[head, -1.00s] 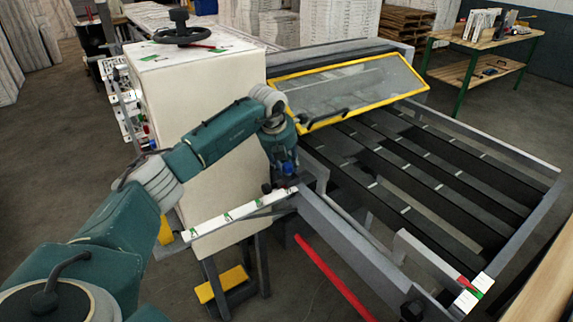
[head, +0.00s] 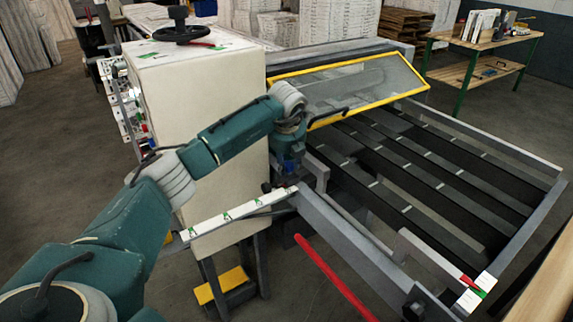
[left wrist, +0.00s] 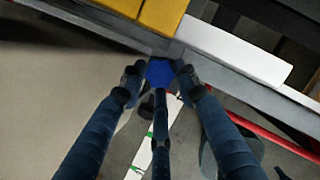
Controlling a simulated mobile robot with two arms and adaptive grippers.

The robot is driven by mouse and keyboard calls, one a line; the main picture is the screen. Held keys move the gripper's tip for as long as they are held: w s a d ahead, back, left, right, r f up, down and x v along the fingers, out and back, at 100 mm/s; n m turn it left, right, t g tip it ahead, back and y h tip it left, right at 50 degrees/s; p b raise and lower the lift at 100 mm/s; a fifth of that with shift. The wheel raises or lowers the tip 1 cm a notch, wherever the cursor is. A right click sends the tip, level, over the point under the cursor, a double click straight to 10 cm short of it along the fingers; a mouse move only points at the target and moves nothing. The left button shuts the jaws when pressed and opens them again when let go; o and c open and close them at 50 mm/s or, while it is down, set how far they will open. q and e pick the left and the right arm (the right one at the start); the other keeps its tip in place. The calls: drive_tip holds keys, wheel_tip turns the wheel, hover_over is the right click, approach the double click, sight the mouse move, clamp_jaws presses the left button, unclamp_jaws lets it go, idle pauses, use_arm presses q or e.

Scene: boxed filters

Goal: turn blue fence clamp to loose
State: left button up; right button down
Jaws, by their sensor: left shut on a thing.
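The blue fence clamp (left wrist: 160,72) shows in the left wrist view as a small blue knob between my fingers, at the near side of a grey rail. My left gripper (left wrist: 158,76) is shut on it, with a finger on either side and a third finger below. In the head view my left gripper (head: 281,182) points down at the inner end of the white marked bar (head: 232,213), beside the cream machine. There the gripper largely hides the clamp, and its turn position cannot be read. My right gripper is not in view.
The cream machine body (head: 205,105) stands close on the left of my gripper. A yellow-framed clear guard (head: 350,85) and a slatted grey-framed table (head: 430,185) lie to the right. A red bar (head: 335,277) is below. Open floor lies in front.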

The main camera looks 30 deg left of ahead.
use_arm(q)
drive_tip(key=shift+s+d+f+n, duration=0.15)
drive_tip(key=shift+d+f+n, duration=0.3)
drive_tip(key=shift+n, duration=0.15)
drive_tip(key=shift+a+g, duration=0.1)
drive_tip(key=shift+g, duration=0.2)
drive_tip(key=o, duration=1.1)
drive_tip(key=shift+r, duration=0.25)
drive_tip(key=shift+r, duration=0.1)
drive_tip(key=shift+r, duration=0.5)
drive_tip(key=v, duration=1.1)
drive_tip(key=shift+d, duration=0.3)
